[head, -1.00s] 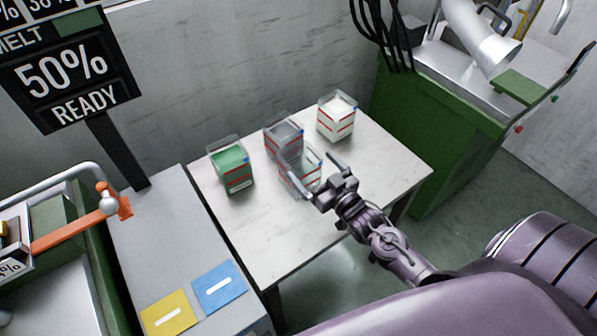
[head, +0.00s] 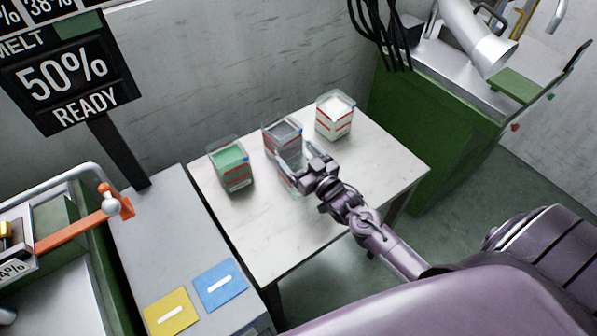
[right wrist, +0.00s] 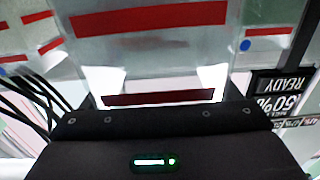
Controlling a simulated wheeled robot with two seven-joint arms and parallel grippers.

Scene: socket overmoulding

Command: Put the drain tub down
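The drain tub appears to be the clear tub with red bands (head: 290,178), with no coloured filling visible. It stands at the table's middle, just in front of the grey-filled tub. My right gripper (head: 309,172) is right up against its near right side and hides much of it. In the right wrist view, clear walls with red bands (right wrist: 150,18) fill the upper part, close to the gripper's dark body. My left gripper is not in view.
On the white table (head: 270,240) stand a green-filled tub (head: 233,172) at left, a grey-filled tub (head: 281,136) behind and a white-filled tub (head: 335,120) at back right. The front of the table is clear. A green machine (head: 440,130) stands at right.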

